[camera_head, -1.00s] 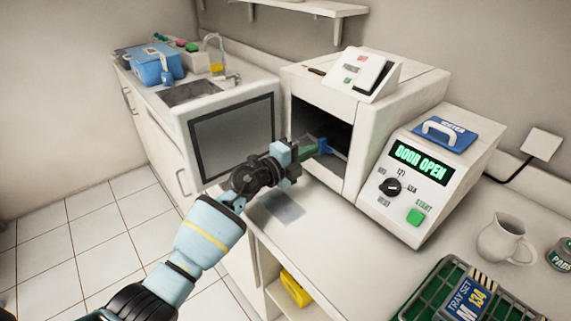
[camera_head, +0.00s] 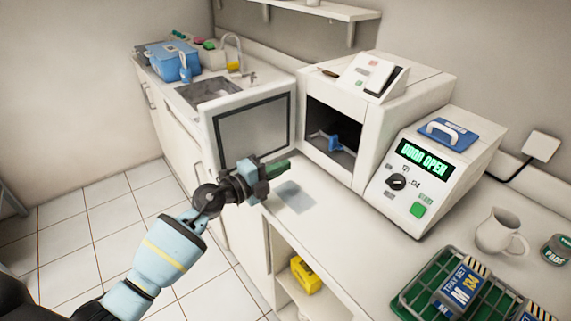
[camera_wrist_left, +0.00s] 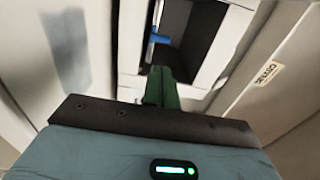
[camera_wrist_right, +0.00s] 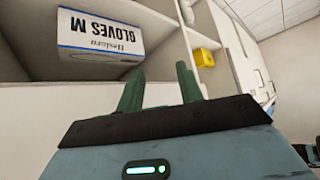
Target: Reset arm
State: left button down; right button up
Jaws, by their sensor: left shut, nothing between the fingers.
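My left gripper (camera_head: 278,168) is in the head view in front of the open steriliser chamber, its green fingers shut and empty. It also shows in the left wrist view (camera_wrist_left: 161,88), pointing toward the chamber. The white steriliser (camera_head: 425,82) has its door (camera_head: 252,128) swung open to the left, and its display reads DOOR OPEN. A blue object (camera_head: 331,141) sits inside the dark chamber, apart from my fingers. It also shows in the left wrist view (camera_wrist_left: 160,38). My right gripper (camera_wrist_right: 158,88) shows only in the right wrist view, with its two green fingers apart and nothing between them.
A glove box (camera_wrist_right: 100,38) stands on a shelf near my right gripper. A yellow item (camera_head: 305,275) sits on the shelf below the counter. A green rack with a tray set (camera_head: 402,301) and a white jug (camera_head: 500,232) stand at the right. The counter before the steriliser is mostly clear.

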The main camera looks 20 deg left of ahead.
jog(key=shift+s, duration=0.1)
